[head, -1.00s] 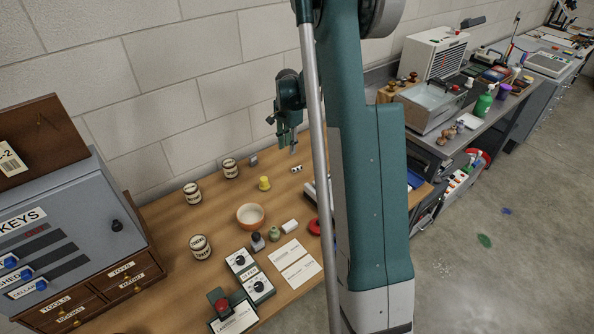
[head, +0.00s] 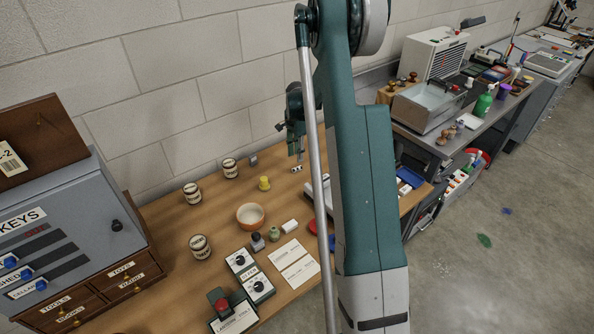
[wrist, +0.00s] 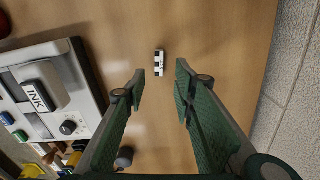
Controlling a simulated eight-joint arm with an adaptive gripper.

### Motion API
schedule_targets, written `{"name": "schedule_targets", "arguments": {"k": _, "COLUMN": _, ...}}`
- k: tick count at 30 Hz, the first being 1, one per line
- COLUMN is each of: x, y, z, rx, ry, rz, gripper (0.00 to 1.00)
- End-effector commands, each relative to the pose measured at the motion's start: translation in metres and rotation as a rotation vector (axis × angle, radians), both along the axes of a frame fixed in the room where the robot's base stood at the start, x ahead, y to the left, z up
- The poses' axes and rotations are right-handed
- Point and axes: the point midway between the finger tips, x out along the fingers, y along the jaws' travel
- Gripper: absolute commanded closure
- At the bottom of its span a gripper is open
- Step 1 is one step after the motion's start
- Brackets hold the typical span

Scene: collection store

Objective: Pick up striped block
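The striped block (wrist: 160,63) is small, with black and white bands. In the wrist view it lies on the wooden table just beyond and between my fingertips. In the head view the striped block (head: 296,169) lies near the back of the table, close to the wall. My gripper (wrist: 159,84) is open, with its two green fingers apart and nothing between them. In the head view my gripper (head: 296,152) points down just above the block, partly hidden by my arm.
In the wrist view a pale device with an INK label (wrist: 38,96) stands left of my gripper. In the head view a yellow item (head: 264,184), an orange bowl (head: 250,216) and striped jars (head: 230,168) stand nearby. The wall (wrist: 297,90) is close on the right in the wrist view.

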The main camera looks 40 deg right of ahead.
Motion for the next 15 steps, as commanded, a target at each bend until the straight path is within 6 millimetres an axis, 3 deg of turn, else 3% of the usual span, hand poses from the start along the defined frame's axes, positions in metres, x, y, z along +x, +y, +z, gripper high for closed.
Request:
{"name": "schedule_targets", "arguments": {"k": 7, "x": 0.0, "y": 0.0, "z": -0.02, "rx": 0.0, "ry": 0.0, "rz": 0.0, "gripper": 0.73}}
{"name": "schedule_targets", "arguments": {"k": 15, "x": 0.0, "y": 0.0, "z": -0.022, "rx": 0.0, "ry": 0.0, "rz": 0.0, "gripper": 0.73}}
